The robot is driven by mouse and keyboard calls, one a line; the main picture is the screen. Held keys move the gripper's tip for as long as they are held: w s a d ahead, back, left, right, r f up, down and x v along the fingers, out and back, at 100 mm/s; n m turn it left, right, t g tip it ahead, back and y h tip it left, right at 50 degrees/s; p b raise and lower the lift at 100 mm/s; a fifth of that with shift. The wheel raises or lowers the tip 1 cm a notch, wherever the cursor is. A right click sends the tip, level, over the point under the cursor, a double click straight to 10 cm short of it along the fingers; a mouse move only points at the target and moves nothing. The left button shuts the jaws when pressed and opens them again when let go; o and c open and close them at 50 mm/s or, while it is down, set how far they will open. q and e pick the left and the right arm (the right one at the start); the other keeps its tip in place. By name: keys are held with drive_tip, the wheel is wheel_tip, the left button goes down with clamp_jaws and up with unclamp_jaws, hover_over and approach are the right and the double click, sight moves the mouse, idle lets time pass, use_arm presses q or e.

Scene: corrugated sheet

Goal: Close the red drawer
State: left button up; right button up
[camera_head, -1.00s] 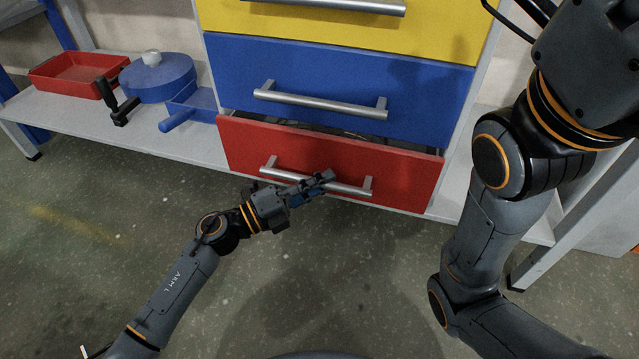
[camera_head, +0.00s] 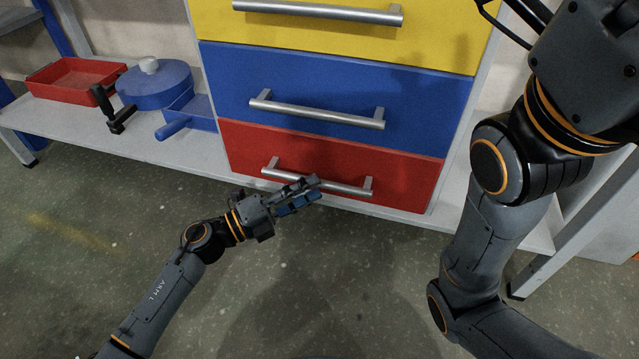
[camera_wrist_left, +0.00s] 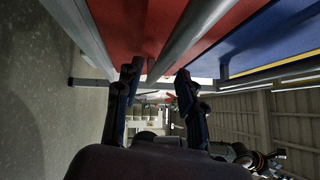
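The red drawer (camera_head: 390,175) is the lowest of the stack, and its front sits flush under the blue drawer with no visible gap. Its silver bar handle (camera_head: 350,188) runs across the front. My left gripper (camera_head: 316,189) is at the handle's middle, in front of the drawer. In the left wrist view its two fingers (camera_wrist_left: 158,76) are apart, with the red front and handle (camera_wrist_left: 190,35) just beyond them. I cannot tell whether a finger touches the handle. My right arm is in view, but its gripper is not.
A blue drawer (camera_head: 330,85) and a yellow drawer (camera_head: 430,35) are above. A grey shelf (camera_head: 150,147) at the left holds a red tray (camera_head: 60,92) and a blue round object with a crank (camera_head: 155,85). The floor in front (camera_head: 330,270) is clear.

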use_arm(q)
drive_tip(key=v, duration=0.8)
drive_tip(key=shift+a, duration=0.25)
drive_tip(key=shift+f, duration=0.1)
